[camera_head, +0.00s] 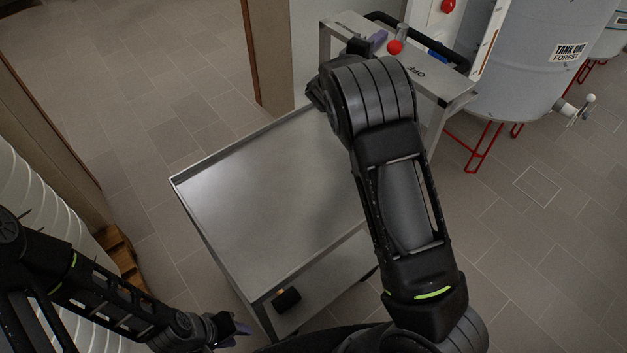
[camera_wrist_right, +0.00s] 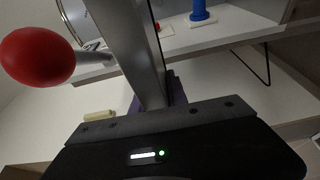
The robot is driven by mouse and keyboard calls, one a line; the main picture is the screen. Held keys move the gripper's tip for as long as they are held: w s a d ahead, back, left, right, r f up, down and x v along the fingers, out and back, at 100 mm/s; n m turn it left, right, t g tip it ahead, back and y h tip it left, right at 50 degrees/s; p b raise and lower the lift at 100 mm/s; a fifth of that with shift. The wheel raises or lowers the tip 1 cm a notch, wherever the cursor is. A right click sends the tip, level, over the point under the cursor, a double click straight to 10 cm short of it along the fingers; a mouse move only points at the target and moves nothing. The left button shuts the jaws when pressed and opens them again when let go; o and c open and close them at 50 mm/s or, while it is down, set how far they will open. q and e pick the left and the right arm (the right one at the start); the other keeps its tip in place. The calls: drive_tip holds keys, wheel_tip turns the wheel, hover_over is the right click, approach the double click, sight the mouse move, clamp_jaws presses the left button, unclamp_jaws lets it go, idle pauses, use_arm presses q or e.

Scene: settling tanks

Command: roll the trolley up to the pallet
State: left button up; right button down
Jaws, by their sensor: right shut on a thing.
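The trolley (camera_head: 265,205) is a grey metal cart with a flat rimmed top and a lower shelf (camera_head: 325,290). It stands in front of me, partly hidden by my right arm. The pallet (camera_head: 121,258) is a wooden edge at the left, under white stacked goods. My right gripper (camera_head: 377,40) is beyond the trolley's far end, by a red ball knob (camera_head: 395,47). In the right wrist view it is shut on a grey metal bar (camera_wrist_right: 137,45); I cannot tell what the bar belongs to. My left gripper (camera_head: 236,333) is near the trolley's near left corner; its jaw gap is unclear.
A grey bench marked OFF (camera_head: 425,75) stands beyond the trolley. A tank (camera_head: 530,50) on red legs is at the upper right. White ribbed goods (camera_head: 40,215) and a brown post (camera_head: 45,130) are at the left. Tiled floor is clear at the upper left and right.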

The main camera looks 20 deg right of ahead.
drive_tip(key=s+a+p, duration=0.2)
drive_tip(key=a+p, duration=0.2)
drive_tip(key=a, duration=0.5)
drive_tip(key=s+a+r+p, duration=0.1)
drive_tip(key=s+a+p, duration=0.2)
drive_tip(key=a, duration=0.7)
drive_tip(key=shift+s+r+p, duration=0.15)
drive_tip(key=shift+s+p, duration=0.05)
drive_tip(key=shift+p, duration=0.15)
idle(1.2)
drive_tip(key=shift+a, duration=0.2)
drive_tip(key=s+a+p, duration=0.1)
drive_tip(key=s+a, duration=0.2)
drive_tip(key=a, duration=0.7)
drive_tip(key=s+a+r+h+p, duration=0.1)
drive_tip(key=s+a, duration=0.3)
drive_tip(key=a, duration=0.7)
drive_tip(key=shift+s+t, duration=0.15)
drive_tip(key=shift+t, duration=0.15)
idle(1.6)
